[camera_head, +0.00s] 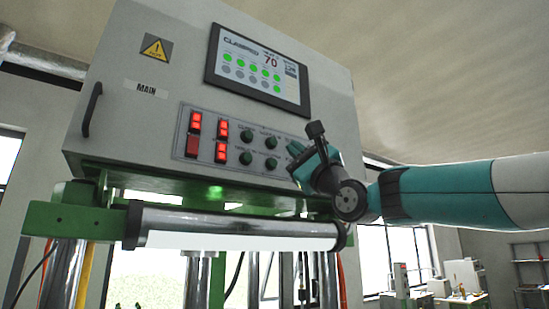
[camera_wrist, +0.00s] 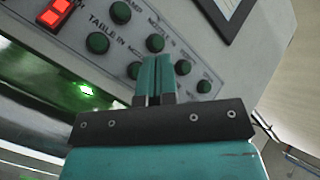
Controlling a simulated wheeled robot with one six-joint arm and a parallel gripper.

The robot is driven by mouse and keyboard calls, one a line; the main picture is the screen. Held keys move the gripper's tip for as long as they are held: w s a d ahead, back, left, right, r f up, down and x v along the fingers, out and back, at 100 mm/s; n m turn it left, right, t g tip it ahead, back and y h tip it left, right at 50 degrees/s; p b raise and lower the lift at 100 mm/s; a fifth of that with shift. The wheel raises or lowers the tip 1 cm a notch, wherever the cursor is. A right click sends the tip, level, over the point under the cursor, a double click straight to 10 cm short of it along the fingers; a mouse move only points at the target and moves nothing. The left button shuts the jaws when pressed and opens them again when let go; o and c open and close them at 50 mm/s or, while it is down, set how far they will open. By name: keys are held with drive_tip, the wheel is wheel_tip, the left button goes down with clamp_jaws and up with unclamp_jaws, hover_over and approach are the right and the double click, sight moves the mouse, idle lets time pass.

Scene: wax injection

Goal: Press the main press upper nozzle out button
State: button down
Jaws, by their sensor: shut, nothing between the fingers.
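The MAIN press's control panel (camera_head: 233,160) carries several dark green round buttons and red lit switches. In the wrist view, labels reading TABLE IN and NOZZLE IN are partly legible; I cannot read which button is the upper nozzle out. My gripper (camera_wrist: 154,62) is shut and empty, its two teal fingers together and pointing at the panel. The tips cover part of a green button (camera_wrist: 154,42). Other green buttons (camera_wrist: 182,67) and (camera_wrist: 203,86) show to the right of the fingers. In the head view my gripper (camera_head: 292,152) is at the panel's right part; contact cannot be told.
A screen (camera_head: 258,65) sits above the panel, and a black handle (camera_head: 92,109) is on the box's left side. A horizontal roller (camera_head: 235,232) and green frame (camera_head: 75,220) lie below the box. Shelves and equipment stand far back at right.

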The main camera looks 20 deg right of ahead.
sight(279, 160)
drive_tip(key=shift+w+a+p, duration=0.3)
drive_tip(key=shift+w+p, duration=0.05)
drive_tip(key=shift+w, duration=0.45)
drive_tip(key=shift+w+a+p, duration=0.25)
drive_tip(key=shift+w+p, duration=0.1)
drive_tip(key=shift+w, duration=0.45)
drive_tip(key=shift+w+a+p, duration=0.3)
drive_tip(key=shift+w+p, duration=0.05)
drive_tip(key=shift+w, duration=0.45)
drive_tip(key=shift+w, duration=0.1)
drive_tip(key=shift+w+a, duration=0.1)
drive_tip(key=shift+w, duration=0.2)
drive_tip(key=shift+w+a+p, duration=0.15)
drive_tip(key=shift+w+p, duration=0.25)
drive_tip(key=shift+p, duration=0.05)
idle(0.7)
drive_tip(key=shift+s, duration=0.15)
drive_tip(key=shift+s+d+b, duration=0.25)
drive_tip(key=shift+s+b, duration=0.35)
drive_tip(key=shift+s, duration=0.05)
drive_tip(key=shift+s+d+b, duration=0.25)
drive_tip(key=shift+s+b, duration=0.25)
drive_tip(key=shift+s, duration=0.3)
drive_tip(key=shift+s+d+b, duration=0.3)
drive_tip(key=shift+s+b, duration=0.15)
drive_tip(key=shift+s, duration=0.35)
drive_tip(key=shift+s+d+b, duration=0.25)
drive_tip(key=shift+s+b, duration=0.25)
drive_tip(key=shift+s, duration=0.3)
